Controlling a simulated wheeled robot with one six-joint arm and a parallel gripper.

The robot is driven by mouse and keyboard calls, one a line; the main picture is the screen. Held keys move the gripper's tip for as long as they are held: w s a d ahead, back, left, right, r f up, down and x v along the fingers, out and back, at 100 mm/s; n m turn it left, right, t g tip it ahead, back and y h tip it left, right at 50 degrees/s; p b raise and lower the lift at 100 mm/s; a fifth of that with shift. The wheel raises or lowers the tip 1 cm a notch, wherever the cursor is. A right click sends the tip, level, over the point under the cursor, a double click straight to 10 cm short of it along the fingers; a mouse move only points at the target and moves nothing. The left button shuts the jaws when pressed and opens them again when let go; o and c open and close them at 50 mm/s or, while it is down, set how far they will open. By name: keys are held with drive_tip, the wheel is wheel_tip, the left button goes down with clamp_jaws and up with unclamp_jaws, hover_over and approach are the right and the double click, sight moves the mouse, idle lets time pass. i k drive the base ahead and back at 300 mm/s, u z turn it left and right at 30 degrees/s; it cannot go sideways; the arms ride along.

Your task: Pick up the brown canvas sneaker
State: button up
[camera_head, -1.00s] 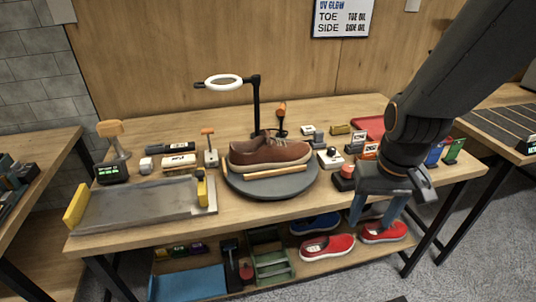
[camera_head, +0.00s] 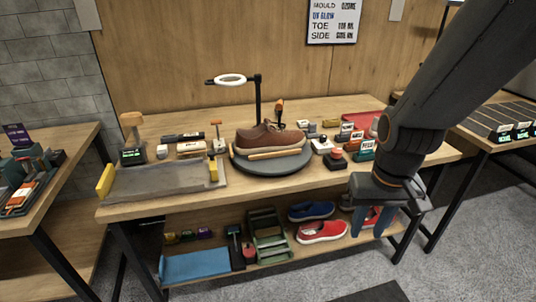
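The brown sneaker (camera_head: 268,137) has a white sole and sits upright, toe to the right, on the round dark turntable (camera_head: 247,165) on the workbench. Pale wooden bars lie along its near side. My gripper (camera_head: 372,226) hangs at the bench's front right, well to the right of and below the sneaker, pointing down. Its two blue-grey fingers are apart, and nothing shows held between them. A red shoe behind the fingers on the lower shelf is partly hidden.
A grey tray (camera_head: 160,181) lies at left, small labelled blocks (camera_head: 363,149) at right. The lower shelf holds a blue shoe (camera_head: 311,210), a red shoe (camera_head: 322,231) and a green crate (camera_head: 268,238).

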sight(264, 138)
drive_tip(key=u, duration=0.65)
drive_tip(key=i, duration=0.85)
drive_tip(key=z, duration=0.55)
drive_tip(key=i, duration=0.45)
drive_tip(key=z, duration=0.55)
